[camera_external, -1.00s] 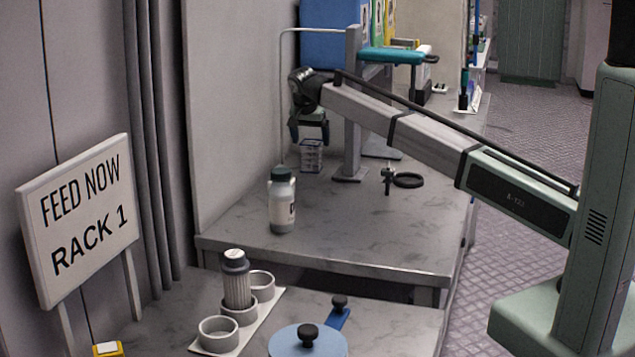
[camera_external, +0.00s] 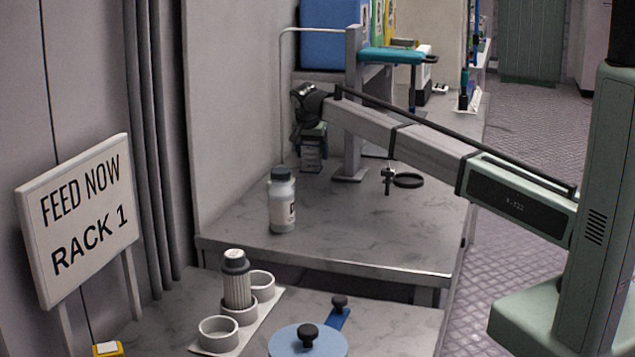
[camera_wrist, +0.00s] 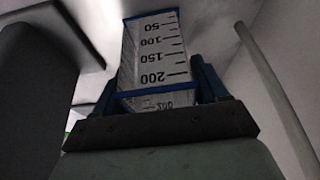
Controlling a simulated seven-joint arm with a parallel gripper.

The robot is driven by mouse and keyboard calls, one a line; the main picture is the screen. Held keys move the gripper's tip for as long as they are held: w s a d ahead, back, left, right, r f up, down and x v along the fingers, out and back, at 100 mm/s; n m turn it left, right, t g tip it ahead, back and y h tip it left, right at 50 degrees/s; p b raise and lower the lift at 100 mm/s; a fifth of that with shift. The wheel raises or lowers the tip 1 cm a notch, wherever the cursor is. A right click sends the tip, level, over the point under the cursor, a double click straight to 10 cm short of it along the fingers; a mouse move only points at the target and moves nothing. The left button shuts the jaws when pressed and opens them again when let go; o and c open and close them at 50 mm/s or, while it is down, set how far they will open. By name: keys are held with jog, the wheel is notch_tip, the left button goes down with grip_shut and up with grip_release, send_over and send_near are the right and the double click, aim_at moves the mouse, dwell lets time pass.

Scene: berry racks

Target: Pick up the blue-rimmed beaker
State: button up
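The blue-rimmed beaker (camera_wrist: 154,58) fills the middle of the wrist view, with black graduation marks and a blue band at each end. In the external view it (camera_external: 312,158) stands on the far table, partly hidden by my gripper (camera_external: 313,135). In the wrist view my gripper (camera_wrist: 158,92) has a blue finger on each side of the beaker. No clear gap shows between fingers and beaker, but I cannot tell whether they grip it. The beaker shows no sign of being raised.
A white bottle (camera_external: 282,200) stands nearer on the same table. A grey post (camera_external: 352,110) rises just right of the beaker, and a thin bent tube (camera_external: 281,100) stands to its left. A black ring on a stand (camera_external: 407,181) is further right. The table's front is mostly clear.

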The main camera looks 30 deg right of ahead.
jog(key=c, duration=0.7)
